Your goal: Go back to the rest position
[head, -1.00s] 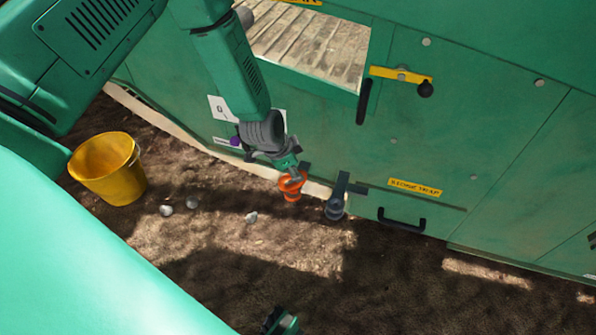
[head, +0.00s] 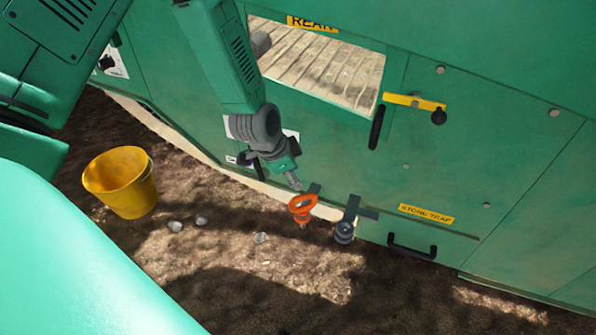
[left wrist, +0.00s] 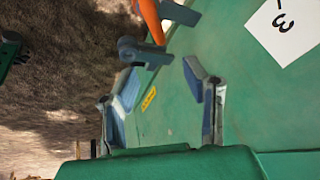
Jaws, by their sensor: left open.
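My left gripper (head: 292,179) is open in the head view, just above and left of an orange ring-shaped handle (head: 303,204) low on the green machine. In the left wrist view my left gripper (left wrist: 166,92) has its two fingers spread with nothing between them. Part of the orange handle (left wrist: 150,20) shows beyond the fingertips, apart from them. My right gripper is not in the head view now.
A dark lever (head: 346,222) sits right of the orange handle, near a black drawer handle (head: 411,248) under a "stone trap" label. A yellow bucket (head: 121,183) stands on the soil at left, near several stones. The soil in front is open.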

